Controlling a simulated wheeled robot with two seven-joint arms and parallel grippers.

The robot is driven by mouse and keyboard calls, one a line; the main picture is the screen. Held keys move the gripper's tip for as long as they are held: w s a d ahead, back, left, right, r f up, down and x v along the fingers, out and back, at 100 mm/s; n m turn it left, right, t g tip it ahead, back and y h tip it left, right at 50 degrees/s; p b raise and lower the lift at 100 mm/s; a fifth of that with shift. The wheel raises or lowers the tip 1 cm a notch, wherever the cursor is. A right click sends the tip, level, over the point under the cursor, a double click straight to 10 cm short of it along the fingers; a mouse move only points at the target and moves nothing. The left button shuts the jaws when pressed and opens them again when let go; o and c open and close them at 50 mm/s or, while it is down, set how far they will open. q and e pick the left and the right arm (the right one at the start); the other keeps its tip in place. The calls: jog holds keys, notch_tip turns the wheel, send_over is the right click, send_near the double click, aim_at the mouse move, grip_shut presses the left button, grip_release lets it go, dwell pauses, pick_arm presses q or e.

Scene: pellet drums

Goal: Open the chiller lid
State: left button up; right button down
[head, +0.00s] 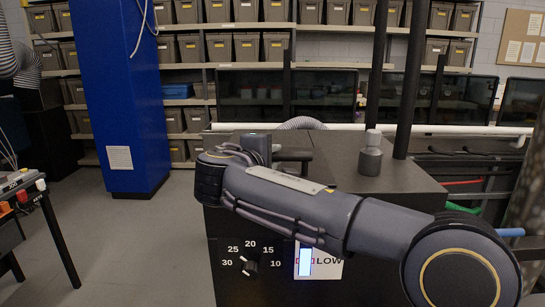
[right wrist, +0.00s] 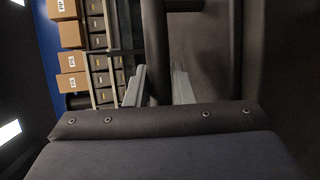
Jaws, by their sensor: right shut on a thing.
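The chiller (head: 225,285) is a dark box in front of me in the head view, with a temperature dial (head: 251,266) and a lit display (head: 306,262) reading LOW on its front. Its dark top (head: 405,178) looks flat, and the lid's seam cannot be made out. My right arm crosses in front of it, with the right gripper (head: 260,150) at the top's left part. A dark bar (head: 293,155) shows beside the gripper. In the right wrist view the right gripper (right wrist: 158,88) has its two grey fingers on either side of a dark bar (right wrist: 155,45), shut on it. My left gripper is out of view.
A grey knob-like fitting (head: 370,158) and dark upright poles (head: 411,80) stand at the chiller's top. A blue column (head: 118,90) is at left, with shelves of bins (head: 247,48) behind. A black table (head: 20,190) is at far left. Floor between is clear.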

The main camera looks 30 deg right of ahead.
jog(key=shift+w, duration=0.1)
jog(key=w+d+p, duration=0.2)
jog(key=w+d, duration=0.1)
jog(key=w, duration=0.2)
jog(key=w+d+p, duration=0.3)
jog(key=w, duration=0.2)
jog(key=w+d+p, duration=0.2)
jog(key=w+d, duration=0.1)
jog(key=w, duration=0.2)
jog(key=shift+w+d+r, duration=0.1)
jog(key=shift+w+d, duration=0.05)
jog(key=shift+d, duration=0.1)
jog(key=shift+w+d+p, duration=0.2)
jog(key=shift+w+p, duration=0.1)
jog(key=shift+w, duration=0.1)
jog(key=c, duration=1.3)
grip_release()
jog(key=shift+o, duration=0.2)
jog(key=b+v, duration=0.2)
jog(key=v, duration=0.4)
jog(key=shift+s+a, duration=0.15)
jog(key=shift+a, duration=0.2)
jog(key=shift+s+a+r, duration=0.1)
jog(key=shift+s+a, duration=0.25)
jog(key=shift+a, duration=0.05)
